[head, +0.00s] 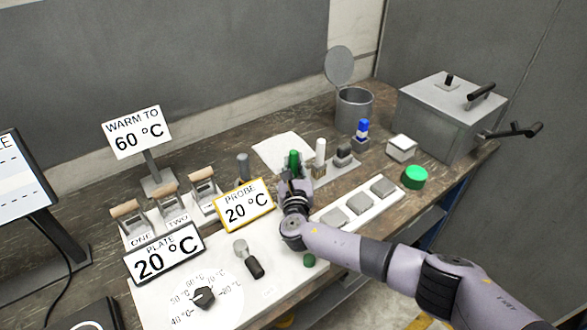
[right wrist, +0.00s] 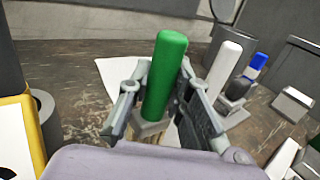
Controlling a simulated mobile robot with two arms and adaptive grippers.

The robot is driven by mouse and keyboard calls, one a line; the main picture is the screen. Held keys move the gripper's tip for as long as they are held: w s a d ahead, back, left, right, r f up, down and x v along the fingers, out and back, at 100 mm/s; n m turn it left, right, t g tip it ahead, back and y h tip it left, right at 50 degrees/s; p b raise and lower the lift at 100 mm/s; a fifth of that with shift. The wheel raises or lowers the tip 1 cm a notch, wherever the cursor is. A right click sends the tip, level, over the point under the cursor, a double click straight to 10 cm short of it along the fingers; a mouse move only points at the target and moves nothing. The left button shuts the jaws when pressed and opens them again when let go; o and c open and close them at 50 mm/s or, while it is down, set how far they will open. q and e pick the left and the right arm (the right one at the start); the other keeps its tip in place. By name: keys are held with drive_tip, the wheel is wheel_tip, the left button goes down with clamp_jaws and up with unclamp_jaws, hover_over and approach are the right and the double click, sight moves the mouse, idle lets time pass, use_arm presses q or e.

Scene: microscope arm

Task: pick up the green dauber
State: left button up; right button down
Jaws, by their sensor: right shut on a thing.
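The green dauber (head: 294,158) stands upright in the middle of the bench in the head view. It also shows in the right wrist view (right wrist: 164,75), with its lower end in a small grey holder. My right gripper (head: 292,176) reaches it from the front, and its fingers stand on either side of the dauber. In the right wrist view my right gripper (right wrist: 157,100) is shut on the green dauber. The dauber's lower part is partly hidden by the gripper in the head view. My left gripper is not in view.
Just right stand a white dauber (head: 320,150) and a blue-topped one (head: 362,129). A grey pot with raised lid (head: 355,108) and a metal box (head: 450,112) stand behind right. A PROBE sign (head: 245,205) stands close left. A green round lid (head: 415,177) lies right.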

wheel_tip(320, 180, up, 20)
drive_tip(key=shift+f+b, duration=0.25)
drive_tip(key=shift+b, duration=0.2)
idle(2.1)
